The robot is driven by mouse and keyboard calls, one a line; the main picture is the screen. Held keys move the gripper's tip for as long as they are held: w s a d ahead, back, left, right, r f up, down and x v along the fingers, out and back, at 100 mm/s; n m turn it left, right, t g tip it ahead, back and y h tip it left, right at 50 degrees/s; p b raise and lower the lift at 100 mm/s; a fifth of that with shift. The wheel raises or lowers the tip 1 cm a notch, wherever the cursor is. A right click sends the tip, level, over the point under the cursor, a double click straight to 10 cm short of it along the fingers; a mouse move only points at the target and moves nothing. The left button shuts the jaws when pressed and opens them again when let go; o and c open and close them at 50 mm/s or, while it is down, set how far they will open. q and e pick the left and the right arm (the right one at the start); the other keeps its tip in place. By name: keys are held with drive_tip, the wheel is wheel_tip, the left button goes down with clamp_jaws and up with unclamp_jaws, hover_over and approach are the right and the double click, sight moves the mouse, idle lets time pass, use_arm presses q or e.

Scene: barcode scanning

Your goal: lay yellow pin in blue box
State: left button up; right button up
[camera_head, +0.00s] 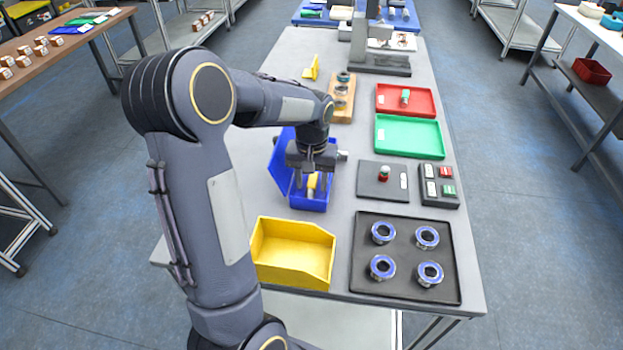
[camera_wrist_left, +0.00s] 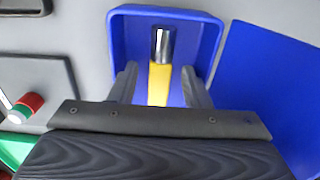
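The yellow pin (camera_head: 312,183) with a silver end is at the blue box. In the left wrist view the pin (camera_wrist_left: 160,82) appears inside the outline of the blue box (camera_wrist_left: 205,30), its silver end toward the far wall. The blue box (camera_head: 315,204) stands on the table. My left gripper (camera_head: 311,186) points down over the box. In the left wrist view its fingers (camera_wrist_left: 160,90) stand on either side of the pin with gaps, so it is open. Whether the pin touches the box floor is hard to tell. My right gripper is not in view.
A blue panel (camera_head: 279,166) tilts up beside the box. A yellow bin (camera_head: 292,252) is nearer the table front. A black tray (camera_head: 401,257) with several blue-rimmed rings, a grey pad (camera_head: 371,190), and green (camera_head: 410,137) and red trays (camera_head: 420,108) lie to the right.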

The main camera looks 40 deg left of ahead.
sight(312, 184)
use_arm(q)
wheel_tip(312, 184, up, 13)
drive_tip(key=s+d+f+m+t+h, duration=0.2)
drive_tip(key=s+d, duration=0.5)
drive_tip(key=s, duration=0.2)
drive_tip(key=s+d+f+m+t+h, duration=0.1)
drive_tip(key=s+d+f+m+t, duration=0.1)
drive_tip(key=s+d, duration=0.6)
drive_tip(key=shift+s+d+t+h+p, duration=0.25)
drive_tip(key=shift+s+t+h+p, duration=0.15)
drive_tip(key=shift+s+t, duration=0.6)
